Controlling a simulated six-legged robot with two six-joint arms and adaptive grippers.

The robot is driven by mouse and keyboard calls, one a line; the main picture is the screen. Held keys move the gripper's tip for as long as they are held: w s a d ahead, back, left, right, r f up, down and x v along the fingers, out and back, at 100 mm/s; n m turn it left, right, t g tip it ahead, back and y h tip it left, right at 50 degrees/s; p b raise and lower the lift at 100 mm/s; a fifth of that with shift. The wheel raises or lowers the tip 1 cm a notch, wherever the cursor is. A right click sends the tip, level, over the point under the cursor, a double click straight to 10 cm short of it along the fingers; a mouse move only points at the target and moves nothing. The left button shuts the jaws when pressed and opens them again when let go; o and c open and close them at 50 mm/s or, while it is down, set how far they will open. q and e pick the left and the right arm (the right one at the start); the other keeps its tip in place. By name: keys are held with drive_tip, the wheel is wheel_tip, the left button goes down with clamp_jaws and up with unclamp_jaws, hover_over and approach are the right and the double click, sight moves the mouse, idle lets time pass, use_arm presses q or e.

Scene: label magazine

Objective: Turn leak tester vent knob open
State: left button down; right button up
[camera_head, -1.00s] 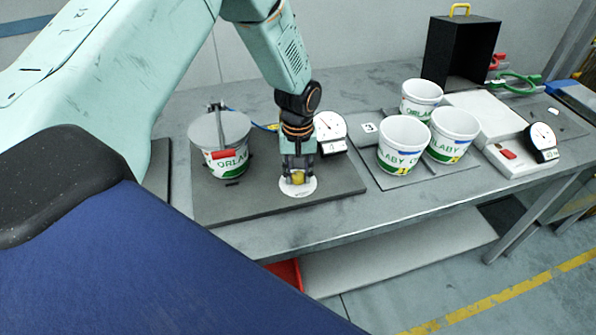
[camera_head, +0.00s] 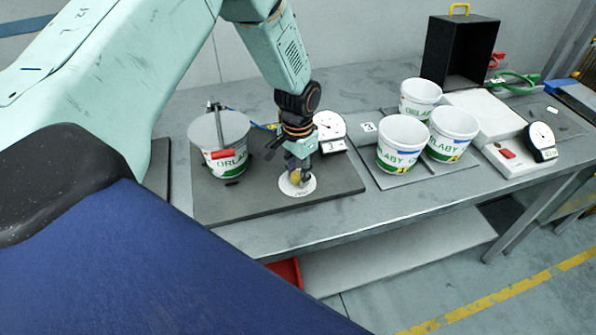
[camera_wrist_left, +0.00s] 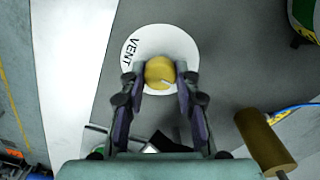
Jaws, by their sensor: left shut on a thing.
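The yellow vent knob (camera_wrist_left: 159,72) sits on a round white dial plate (camera_wrist_left: 176,41) marked VENT in the left wrist view. A short pale line shows on the knob's face. My left gripper (camera_wrist_left: 160,82) is shut on the knob, one finger on each side. In the head view the left gripper (camera_head: 299,174) points down over the knob, and the white plate (camera_head: 296,191) shows around it on the dark tester base (camera_head: 335,184). My right gripper is in neither view.
A lidded tub (camera_head: 222,165) with a red-handled clamp stands left of the gripper. A gauge (camera_head: 329,125) stands just behind it. Open white tubs (camera_head: 402,140) stand to the right, with a black box (camera_head: 459,50) behind. The base's front right is clear.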

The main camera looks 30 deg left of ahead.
use_arm(q)
drive_tip(key=m, duration=0.3)
drive_tip(key=shift+m, duration=0.3)
drive_tip(key=shift+r+m+b, duration=0.1)
drive_tip(key=shift+m+b, duration=0.25)
drive_tip(key=shift+m, duration=1.35)
drive_tip(key=c, duration=1.4)
unclamp_jaws()
drive_tip(key=o, duration=0.4)
drive_tip(key=shift+s, duration=0.15)
drive_tip(key=shift+w+r, duration=0.1)
drive_tip(key=shift+w, duration=0.1)
